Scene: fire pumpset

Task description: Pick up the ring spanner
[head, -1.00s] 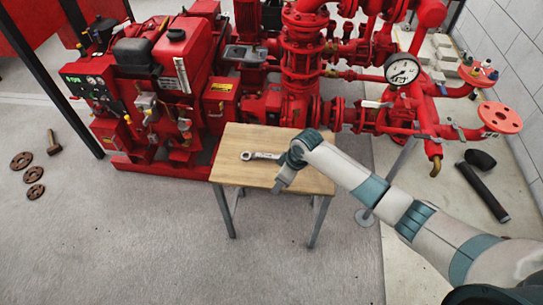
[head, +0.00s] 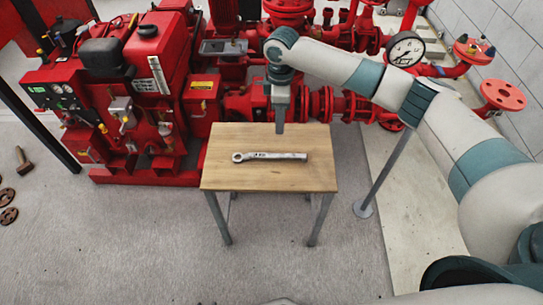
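The ring spanner (head: 270,156) lies flat across the middle of the small wooden table (head: 265,180). It is silver-grey, with its ring end at the left and its shank pointing right. My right gripper (head: 280,128) points down above the table, and in the picture its tip shows just behind the spanner's shank. It appears apart from the spanner. The fingers show as one narrow shape, so I cannot see whether they are open. My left gripper is not in view.
A red pumpset (head: 150,80) with pipes and flanges stands right behind the table. A pressure gauge (head: 404,49) is at the right. Rusty flanges (head: 8,216) and a hammer-like tool (head: 23,160) lie on the floor at left. The floor in front is clear.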

